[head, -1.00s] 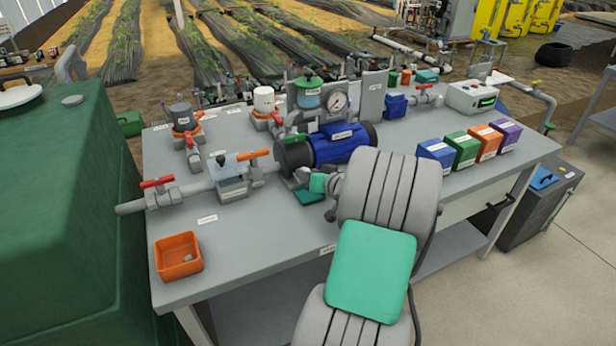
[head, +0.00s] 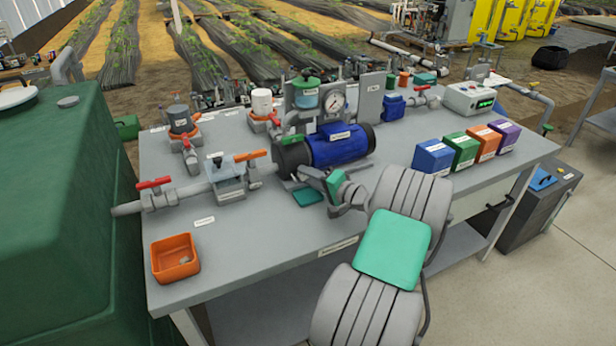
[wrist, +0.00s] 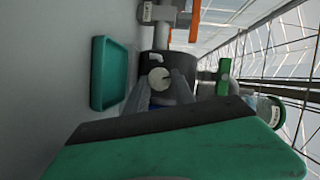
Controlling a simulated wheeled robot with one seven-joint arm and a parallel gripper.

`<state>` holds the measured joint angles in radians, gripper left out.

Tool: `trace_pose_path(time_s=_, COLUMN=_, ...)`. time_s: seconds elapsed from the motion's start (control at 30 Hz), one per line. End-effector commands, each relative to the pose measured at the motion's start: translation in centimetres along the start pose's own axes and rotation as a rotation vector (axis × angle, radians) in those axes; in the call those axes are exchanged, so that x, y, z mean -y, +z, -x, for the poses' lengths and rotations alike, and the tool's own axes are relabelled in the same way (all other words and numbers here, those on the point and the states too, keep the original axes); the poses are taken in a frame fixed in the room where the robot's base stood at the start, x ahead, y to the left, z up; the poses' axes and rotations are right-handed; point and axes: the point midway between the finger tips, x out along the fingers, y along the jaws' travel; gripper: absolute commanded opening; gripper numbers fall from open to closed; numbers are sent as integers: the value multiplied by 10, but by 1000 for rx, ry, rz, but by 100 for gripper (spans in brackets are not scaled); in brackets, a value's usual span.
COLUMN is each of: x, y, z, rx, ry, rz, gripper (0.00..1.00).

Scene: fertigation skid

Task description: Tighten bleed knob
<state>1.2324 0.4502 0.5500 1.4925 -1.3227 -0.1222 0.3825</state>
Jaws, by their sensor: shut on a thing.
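The bleed knob (wrist: 159,78) shows in the wrist view as a small pale round piece on the black end of the pump. My gripper (wrist: 161,86) has its two grey fingers closed around it, one on each side. In the head view my gripper (head: 306,174) reaches the front of the blue pump (head: 342,148), by its black end (head: 292,158). The knob itself is hidden there behind the fingers. A small white elbow fitting sits close to the knob in the wrist view.
A shallow teal tray (head: 307,198) lies on the bench just below my gripper. Grey pipe with a red-handled valve (head: 155,184) runs to the left. An orange bin (head: 175,262) stands at the front left. Several coloured boxes (head: 433,156) stand at the right. The front bench middle is clear.

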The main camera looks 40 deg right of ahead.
Motion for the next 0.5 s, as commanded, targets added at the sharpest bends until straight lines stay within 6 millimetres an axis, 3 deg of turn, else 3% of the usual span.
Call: trace_pose_path(time_s=0.5, x=-3, y=0, z=0, rx=-1, ry=-115, rz=-277, gripper=0)
